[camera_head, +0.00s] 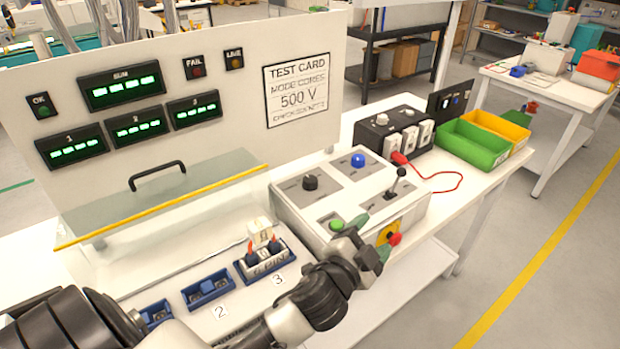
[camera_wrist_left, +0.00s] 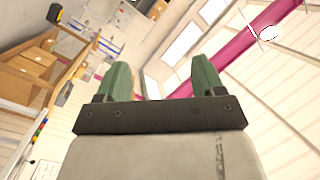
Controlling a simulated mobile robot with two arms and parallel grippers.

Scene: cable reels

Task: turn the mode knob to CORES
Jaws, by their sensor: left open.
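The mode knob appears to be the black round knob (camera_head: 310,182) on the grey-white control box (camera_head: 290,212) in the head view. Its panel lettering and pointing direction are too small to read. My left gripper (camera_head: 371,238) is at the box's front edge, near the red stop button, to the right of and nearer than the knob, not touching it. Its green fingers are apart with nothing between them. The left wrist view shows the same open gripper (camera_wrist_left: 162,80) facing away into the room; the knob is not in that view. My right gripper is not in view.
A blue button (camera_head: 357,160), a black lever (camera_head: 398,182), a green button (camera_head: 336,224) and a red stop button (camera_head: 393,239) are on the box. A test card (camera_head: 297,92) reads "MODE CORES" and "500 V". A clear guard (camera_head: 160,200) stands left.

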